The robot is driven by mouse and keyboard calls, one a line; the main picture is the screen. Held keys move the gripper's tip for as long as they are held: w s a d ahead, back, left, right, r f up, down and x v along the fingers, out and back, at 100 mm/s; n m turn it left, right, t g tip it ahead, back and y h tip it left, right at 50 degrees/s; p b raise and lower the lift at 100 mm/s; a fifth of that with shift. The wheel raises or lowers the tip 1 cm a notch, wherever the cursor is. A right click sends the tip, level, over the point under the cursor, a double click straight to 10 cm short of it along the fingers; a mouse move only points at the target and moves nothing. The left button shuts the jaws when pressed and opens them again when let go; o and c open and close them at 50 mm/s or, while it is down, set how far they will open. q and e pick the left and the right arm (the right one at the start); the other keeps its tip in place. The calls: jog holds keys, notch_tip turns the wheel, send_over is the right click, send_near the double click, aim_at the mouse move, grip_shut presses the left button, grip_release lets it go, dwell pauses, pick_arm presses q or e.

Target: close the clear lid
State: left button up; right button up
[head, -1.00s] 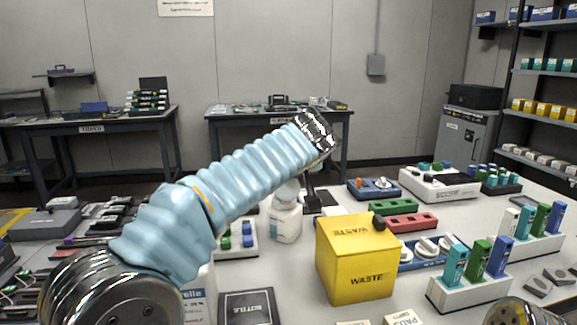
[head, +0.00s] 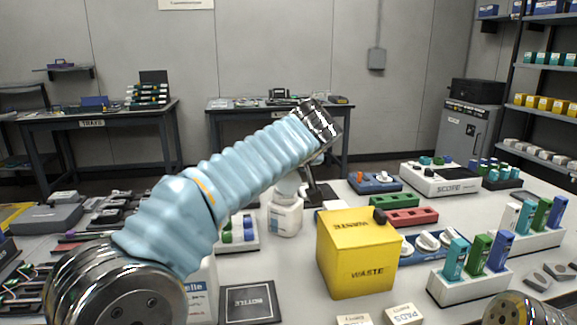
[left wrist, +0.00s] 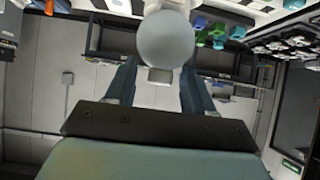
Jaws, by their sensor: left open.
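A white bottle (head: 286,217) stands on the table in the middle of the head view; my left arm partly covers its top. In the left wrist view, which is upside down, a pale, rounded dome (left wrist: 166,40) shows against a white body. It looks like the bottle's top; I cannot tell whether it is the clear lid or how far it is shut. My left gripper (left wrist: 158,76) is open, its two dark fingers apart with the dome beyond and between them. Contact is not visible. My right gripper is out of view; only a metal arm part shows.
A yellow waste box (head: 355,262) stands just right of the bottle. A rack with blue and green pieces (head: 240,233) is left of it. A black bottle mat (head: 249,302) lies in front. Red (head: 411,217) and green blocks sit behind the box.

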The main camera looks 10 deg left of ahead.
pick_arm(q)
jog(key=v, duration=1.3)
jog(key=shift+s+b, duration=0.25)
jog(key=shift+b, duration=0.1)
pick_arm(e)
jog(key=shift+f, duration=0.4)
pick_arm(q)
jog(key=shift+r, duration=0.1)
